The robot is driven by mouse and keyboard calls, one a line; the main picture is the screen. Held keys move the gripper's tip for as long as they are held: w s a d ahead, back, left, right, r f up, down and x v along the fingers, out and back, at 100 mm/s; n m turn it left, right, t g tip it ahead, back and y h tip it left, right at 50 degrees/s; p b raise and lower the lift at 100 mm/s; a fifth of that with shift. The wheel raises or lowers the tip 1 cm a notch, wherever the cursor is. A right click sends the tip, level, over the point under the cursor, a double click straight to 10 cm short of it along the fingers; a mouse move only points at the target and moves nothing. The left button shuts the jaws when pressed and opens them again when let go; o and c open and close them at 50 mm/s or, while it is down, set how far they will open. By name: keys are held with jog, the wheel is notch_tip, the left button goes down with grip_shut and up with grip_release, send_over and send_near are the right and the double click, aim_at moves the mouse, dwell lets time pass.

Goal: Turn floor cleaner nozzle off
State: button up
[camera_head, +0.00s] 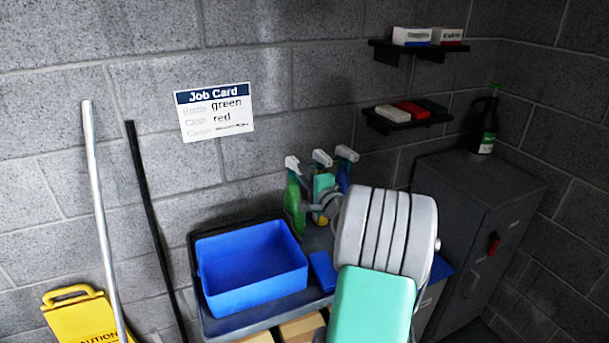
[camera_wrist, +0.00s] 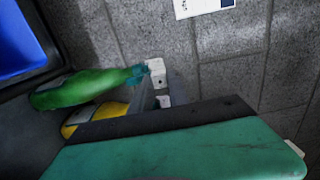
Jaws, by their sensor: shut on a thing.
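Three spray bottles stand in a row on the bench by the wall: a green one (camera_head: 293,205), a middle one with a teal upper part (camera_head: 323,183) and a blue one (camera_head: 343,176). I cannot read which is the floor cleaner. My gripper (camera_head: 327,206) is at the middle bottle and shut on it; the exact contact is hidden. The nozzle setting is too small to tell.
A blue bin (camera_head: 250,274) sits left on the bench, with a small blue item (camera_head: 323,270) beside it. A grey cabinet (camera_head: 475,215) with a dark bottle (camera_head: 486,130) stands right. Two wall shelves (camera_head: 408,122) and a job card (camera_head: 215,112) are above.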

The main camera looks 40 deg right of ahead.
jog(key=shift+f+b, duration=0.1)
jog(key=shift+b, duration=0.25)
jog(key=shift+c, duration=0.3)
jog(key=shift+n+b, duration=2.1)
jog(key=shift+b, duration=0.6)
jog(key=shift+n+b, duration=2.8)
jog(key=shift+b, duration=1.5)
jog(key=shift+f+n+b, duration=0.1)
jog(key=shift+n+b, duration=2)
jog(key=shift+b, duration=0.95)
jog(key=shift+n+b, duration=2)
jog(key=shift+b, duration=0.75)
jog(key=shift+n, duration=0.4)
jog(key=o, duration=0.7)
jog(key=shift+r, duration=0.2)
